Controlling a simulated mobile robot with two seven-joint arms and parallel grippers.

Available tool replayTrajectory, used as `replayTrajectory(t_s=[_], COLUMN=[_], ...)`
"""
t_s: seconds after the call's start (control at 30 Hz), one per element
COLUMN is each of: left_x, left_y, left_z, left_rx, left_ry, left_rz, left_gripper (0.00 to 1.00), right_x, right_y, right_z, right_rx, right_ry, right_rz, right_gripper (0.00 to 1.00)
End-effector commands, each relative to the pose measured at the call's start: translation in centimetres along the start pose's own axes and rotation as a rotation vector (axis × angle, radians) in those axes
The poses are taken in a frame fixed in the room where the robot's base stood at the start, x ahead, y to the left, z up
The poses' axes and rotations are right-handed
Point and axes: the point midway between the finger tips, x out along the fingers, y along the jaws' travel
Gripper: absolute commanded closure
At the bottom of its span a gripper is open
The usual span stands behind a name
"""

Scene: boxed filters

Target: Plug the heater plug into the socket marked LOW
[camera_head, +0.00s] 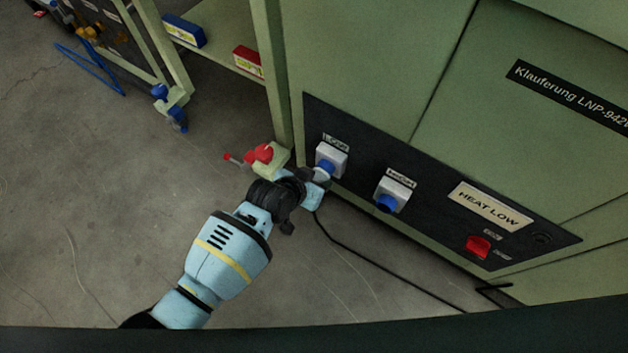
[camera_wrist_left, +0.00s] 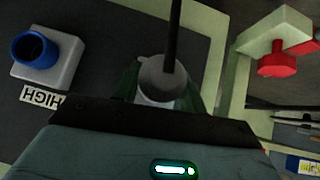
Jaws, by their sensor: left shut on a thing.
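My left gripper (camera_head: 309,182) is shut on the heater plug (camera_head: 321,174), a pale round plug with a black cable (camera_head: 365,258). The plug is at the blue mouth of the left socket (camera_head: 331,154), a grey box; its small label is hard to read. I cannot tell whether the plug is inside the mouth or just in front. The left wrist view shows the plug (camera_wrist_left: 162,82) between the fingers, the cable running up from it and the socket behind hidden. The other socket (camera_head: 393,193), marked HIGH in the left wrist view (camera_wrist_left: 46,56), is empty. My right gripper is out of view.
A cabinet foot with a red knob (camera_head: 262,153) stands close beside my left gripper. A shelf at upper left holds a blue box (camera_head: 184,31) and red box (camera_head: 248,60).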

Motion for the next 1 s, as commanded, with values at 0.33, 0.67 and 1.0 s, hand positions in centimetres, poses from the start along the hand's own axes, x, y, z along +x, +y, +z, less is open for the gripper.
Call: replayTrajectory(t_s=[0.33, 0.67, 1.0], left_x=[0.0, -1.3, -6.4], left_y=[0.0, -0.1, -0.1], left_z=[-0.1, -0.2, -0.4], left_rx=[0.0, 0.001, 0.001], left_ry=[0.001, 0.001, 0.003], left_rz=[0.0, -0.002, -0.002], left_gripper=[0.33, 0.33, 0.33], right_x=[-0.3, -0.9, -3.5], right_y=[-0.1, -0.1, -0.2], right_z=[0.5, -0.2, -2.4], right_rx=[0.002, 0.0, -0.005], right_ry=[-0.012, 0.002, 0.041], right_rz=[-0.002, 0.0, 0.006], right_gripper=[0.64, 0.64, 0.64])
